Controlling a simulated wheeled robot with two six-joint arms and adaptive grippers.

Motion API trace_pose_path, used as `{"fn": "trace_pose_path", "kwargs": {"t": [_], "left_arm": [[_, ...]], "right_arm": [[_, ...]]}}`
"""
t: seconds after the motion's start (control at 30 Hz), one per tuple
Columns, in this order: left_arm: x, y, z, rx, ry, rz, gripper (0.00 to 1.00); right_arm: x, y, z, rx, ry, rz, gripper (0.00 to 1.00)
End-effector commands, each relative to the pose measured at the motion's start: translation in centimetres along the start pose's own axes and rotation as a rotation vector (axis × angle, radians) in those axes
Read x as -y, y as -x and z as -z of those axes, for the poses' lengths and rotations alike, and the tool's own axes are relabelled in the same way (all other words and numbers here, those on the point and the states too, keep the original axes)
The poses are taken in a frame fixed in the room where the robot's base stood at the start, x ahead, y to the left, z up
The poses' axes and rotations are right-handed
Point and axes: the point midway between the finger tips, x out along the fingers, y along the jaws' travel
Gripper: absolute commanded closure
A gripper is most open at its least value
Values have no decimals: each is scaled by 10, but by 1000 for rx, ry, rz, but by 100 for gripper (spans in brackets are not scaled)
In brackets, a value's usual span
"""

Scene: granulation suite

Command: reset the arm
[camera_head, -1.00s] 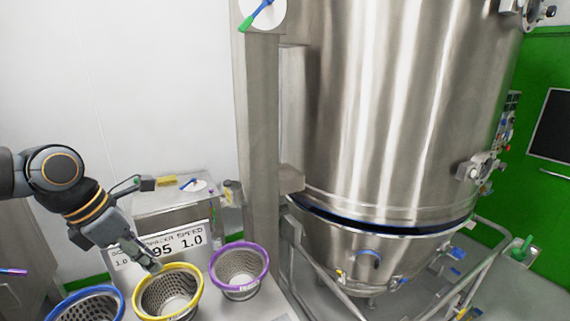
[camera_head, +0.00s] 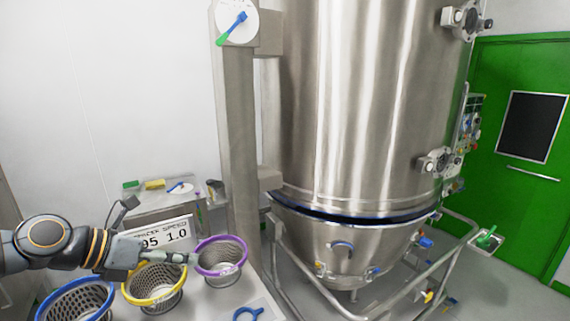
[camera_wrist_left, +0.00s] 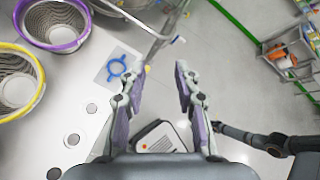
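My left arm comes in from the left in the head view, held about level. Its gripper (camera_head: 186,258) is in front of the purple-rimmed basket (camera_head: 222,272) and past the yellow-rimmed basket (camera_head: 154,301). In the left wrist view the two fingers of the left gripper (camera_wrist_left: 160,72) are spread apart with nothing between them. A dark arm link (camera_wrist_left: 275,142) crosses the right of that view; no right gripper shows clearly.
A blue-rimmed basket (camera_head: 75,302) stands at the lower left. A blue ring-shaped item (camera_head: 248,314) lies on the bench, also seen in the left wrist view. A large steel vessel (camera_head: 360,110) on a tubular frame (camera_head: 440,262) fills the middle. A green door (camera_head: 520,150) is at right.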

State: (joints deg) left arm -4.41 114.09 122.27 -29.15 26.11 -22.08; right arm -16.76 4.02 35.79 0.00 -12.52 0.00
Motion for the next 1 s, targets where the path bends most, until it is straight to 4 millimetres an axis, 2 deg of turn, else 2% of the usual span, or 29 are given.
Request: {"fn": "trace_pose_path", "kwargs": {"t": [0.17, 0.27, 0.37, 0.47, 0.5, 0.57, 0.63, 0.7, 0.8, 0.97, 1.0], "left_arm": [[-6, -20, -16, 309, 331, 109, 68], [-28, -23, -19, 539, 639, 151, 68], [-65, -21, -3, 768, 1015, 149, 68], [-105, -21, 40, 959, 1411, 91, 68], [-118, -22, 65, 1024, 1573, 54, 68], [-132, -26, 108, 1103, 1810, -19, 68], [-138, -31, 157, 1167, 2055, -117, 68], [-134, -37, 201, 1203, 2260, -220, 68], [-119, -45, 254, 1221, 2497, -362, 68], [-82, -56, 317, 1197, 2797, -583, 68], [-72, -58, 330, -1169, -2824, 631, 68]], "right_arm": [[-6, 0, -13, 19, 4, -7, 8], [-9, 0, -16, 24, 6, -10, 8], [-10, 0, -15, 22, 6, -12, 8], [-11, 0, -12, 18, 6, -12, 8], [-11, 0, -10, 16, 6, -12, 8], [-10, 0, -9, 14, 6, -12, 8], [-10, 0, -8, 12, 6, -12, 8], [-10, 0, -8, 12, 5, -11, 8], [-9, 0, -8, 12, 5, -10, 8], [-8, 0, -8, 12, 4, -9, 8], [-7, 0, -8, 12, 4, -8, 8]]}}
